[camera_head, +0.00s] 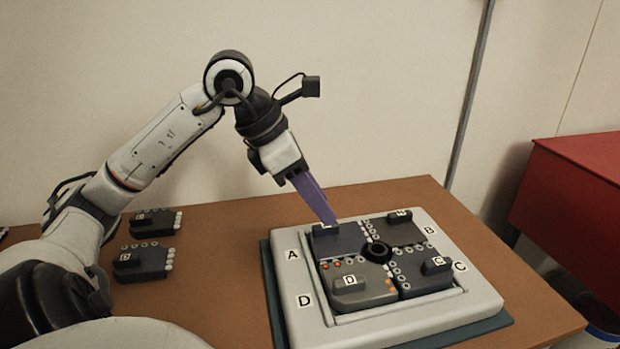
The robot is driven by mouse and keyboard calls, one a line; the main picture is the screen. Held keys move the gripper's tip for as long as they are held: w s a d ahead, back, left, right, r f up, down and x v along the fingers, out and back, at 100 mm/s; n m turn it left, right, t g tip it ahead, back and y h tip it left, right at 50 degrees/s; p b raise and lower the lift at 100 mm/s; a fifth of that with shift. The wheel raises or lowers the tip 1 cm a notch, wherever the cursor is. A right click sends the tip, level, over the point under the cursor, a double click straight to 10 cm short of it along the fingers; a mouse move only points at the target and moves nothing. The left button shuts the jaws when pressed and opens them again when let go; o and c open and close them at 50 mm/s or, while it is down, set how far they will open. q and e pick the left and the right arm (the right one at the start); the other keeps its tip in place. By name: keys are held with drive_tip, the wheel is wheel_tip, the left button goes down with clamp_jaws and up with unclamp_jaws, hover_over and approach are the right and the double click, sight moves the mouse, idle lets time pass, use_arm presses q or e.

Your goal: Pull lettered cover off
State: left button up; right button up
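A pale square housing (478,294) lettered A, B, C and D holds dark quadrant covers around a black central ring (377,252). The upper-left cover (345,241) sits beside the A, with its handle largely hidden by my gripper's fingertips. The upper-right cover (392,233) and right cover (418,282) have raised handles, as does the front cover (372,294), lettered D. My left gripper (328,221), with purple fingers, reaches down to the upper-left cover's handle. Whether its fingers are closed on the handle cannot be told. My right gripper is not in view.
Two loose dark pieces lie on the brown table left of the housing, a rear one (155,226) and a front one (146,265). A dark mat (272,300) lies under the housing. A red cabinet (575,195) stands at the right. A pale wall is behind.

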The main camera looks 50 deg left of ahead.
sight(339, 239)
use_arm(q)
drive_tip(key=shift+x, duration=2.5)
drive_tip(key=shift+r, duration=0.1)
clamp_jaws()
